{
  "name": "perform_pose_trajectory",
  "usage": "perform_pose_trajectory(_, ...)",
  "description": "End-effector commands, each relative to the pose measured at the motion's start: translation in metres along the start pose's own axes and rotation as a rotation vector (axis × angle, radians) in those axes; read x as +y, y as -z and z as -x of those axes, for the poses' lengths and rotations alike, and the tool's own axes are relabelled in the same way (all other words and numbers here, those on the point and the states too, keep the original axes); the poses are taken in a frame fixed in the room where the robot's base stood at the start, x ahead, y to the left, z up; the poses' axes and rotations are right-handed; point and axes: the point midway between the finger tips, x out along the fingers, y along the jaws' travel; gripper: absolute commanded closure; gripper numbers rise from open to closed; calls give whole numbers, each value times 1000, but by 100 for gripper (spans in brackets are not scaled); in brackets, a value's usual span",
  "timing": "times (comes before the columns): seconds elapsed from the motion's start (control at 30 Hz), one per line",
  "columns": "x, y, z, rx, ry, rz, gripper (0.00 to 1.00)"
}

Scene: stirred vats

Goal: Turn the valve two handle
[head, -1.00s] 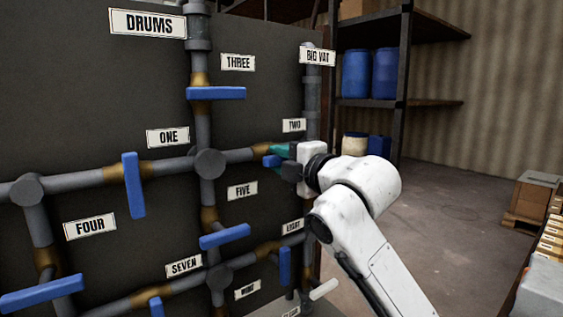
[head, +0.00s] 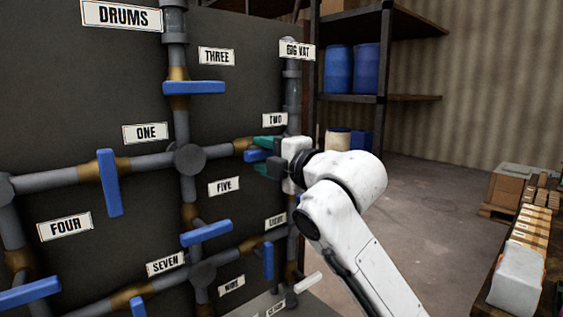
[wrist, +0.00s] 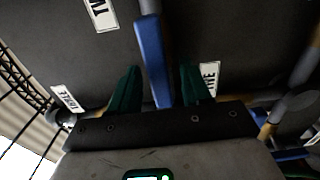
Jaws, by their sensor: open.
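The valve two handle (head: 256,155) is a blue bar on the pipe just below the "TWO" sign (head: 275,120). My gripper (head: 261,157) is at this handle, with one green finger above it and one below it. In the wrist view the blue handle (wrist: 152,55) runs between the two green fingers of my open gripper (wrist: 160,72). My gripper body hides part of the handle in the head view.
A dark panel carries grey pipes with brass joints and several other blue handles, such as valve three (head: 193,87), valve one (head: 109,182) and valve five (head: 206,233). A shelf with blue drums (head: 366,70) stands behind. Boxes (head: 530,235) are at the right; floor between is clear.

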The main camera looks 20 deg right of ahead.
Motion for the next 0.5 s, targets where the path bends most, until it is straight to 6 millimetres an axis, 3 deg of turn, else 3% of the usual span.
perform_pose_trajectory(0.3, -2, 0, 60, -1, -1, 0, 52)
perform_pose_trajectory(0.5, -2, 0, 87, 0, 1, -1, 52)
